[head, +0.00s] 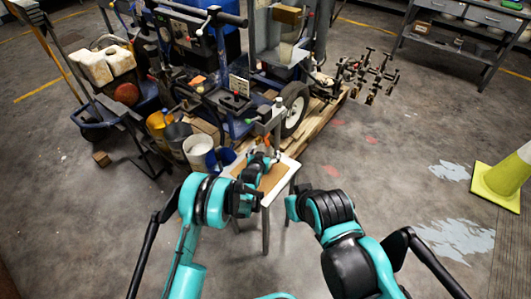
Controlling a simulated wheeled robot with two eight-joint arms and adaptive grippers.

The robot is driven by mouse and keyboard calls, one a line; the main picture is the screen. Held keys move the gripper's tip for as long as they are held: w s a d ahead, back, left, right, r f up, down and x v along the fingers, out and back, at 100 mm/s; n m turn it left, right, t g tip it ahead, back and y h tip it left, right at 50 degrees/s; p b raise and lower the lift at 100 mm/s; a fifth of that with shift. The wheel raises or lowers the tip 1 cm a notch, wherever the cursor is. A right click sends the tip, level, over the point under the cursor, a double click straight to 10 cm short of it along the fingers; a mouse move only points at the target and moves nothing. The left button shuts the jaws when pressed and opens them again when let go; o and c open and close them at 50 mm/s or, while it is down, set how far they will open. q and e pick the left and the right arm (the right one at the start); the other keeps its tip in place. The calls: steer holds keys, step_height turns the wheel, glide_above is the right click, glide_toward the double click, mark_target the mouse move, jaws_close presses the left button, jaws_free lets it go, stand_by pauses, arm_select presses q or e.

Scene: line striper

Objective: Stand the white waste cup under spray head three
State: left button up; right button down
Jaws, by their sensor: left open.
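My left gripper (263,149) is small in the head view, above the far part of a small stand with a brown top (274,178). It is open. I cannot make out anything between its fingers. A cluster of dark spray heads (368,76) hangs off the right side of the striper machine; which one is number three cannot be told. I cannot surely pick out the white waste cup; my left arm hides part of the stand top. My right arm is bent at the lower middle, and its gripper does not show.
The blue striper (203,55) with a black wheel (295,108) stands by a wooden pallet (322,118). Several buckets, one white (198,151), stand left of the stand. A yellow-green cone (505,177) is at right. A grey workbench (470,35) stands behind. Floor right of the stand is open.

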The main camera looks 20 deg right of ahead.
arm_select(q)
steer(key=p+v, duration=0.3)
steer(key=v, duration=0.9)
steer(key=shift+r, duration=0.15)
steer(key=s+a+r+n+g+y, duration=0.1)
steer(key=s+a+r+y, duration=0.1)
steer(key=a+r, duration=0.7)
steer(key=s+a+r+n+y, duration=0.1)
steer(key=s+a+r+n, duration=0.15)
steer(key=a+r, duration=0.65)
steer(key=s+a+r+n+g+y, duration=0.1)
steer(key=s+a+r, duration=0.1)
steer(key=s+a, duration=0.6)
steer(key=s+a+r+n+g+y, duration=0.1)
steer(key=s+a, duration=0.6)
steer(key=s, duration=1)
steer(key=shift+a+r+g+y, duration=0.4)
steer(key=shift+r+g+y, duration=0.1)
steer(key=shift+r+y, duration=0.2)
